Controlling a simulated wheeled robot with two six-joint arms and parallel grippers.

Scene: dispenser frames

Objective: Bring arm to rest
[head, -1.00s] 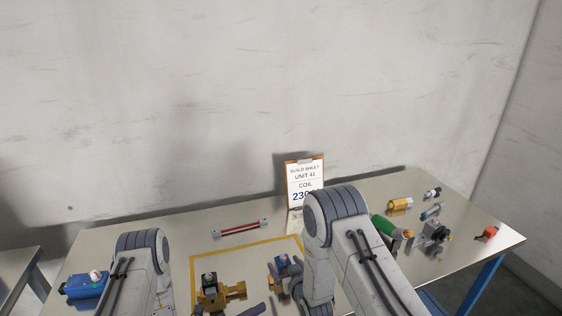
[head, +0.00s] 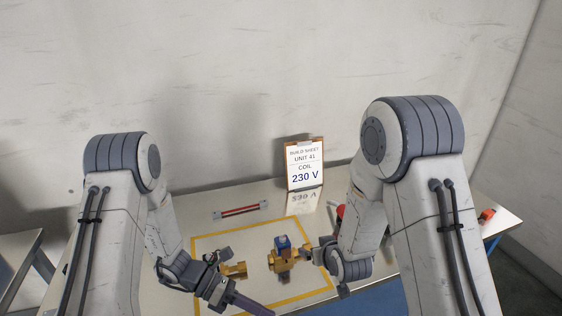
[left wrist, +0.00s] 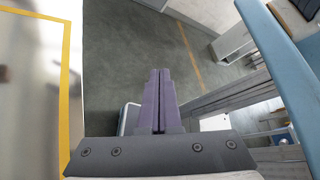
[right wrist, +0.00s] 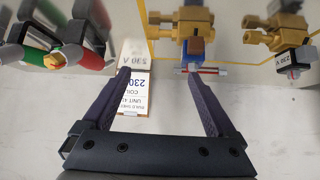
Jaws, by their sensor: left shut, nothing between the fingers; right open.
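My left gripper (head: 245,302) is shut and empty at the front of the yellow-outlined area. Its closed purple fingers also show in the left wrist view (left wrist: 160,75), with floor beyond them. My right gripper (right wrist: 160,75) is open, with nothing between its fingers. In the head view it is mostly hidden by its own arm, just right of a brass valve (head: 273,263) with a blue coil (head: 283,243). In the right wrist view the blue coil (right wrist: 197,47) appears beyond one fingertip; I cannot tell whether they touch.
A second brass valve (head: 235,270) is partly hidden by my left gripper. A build sheet (head: 304,165) reading 230 V stands at the table's back. An orange part (head: 487,214) is at the right; my arms hide much of the table.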

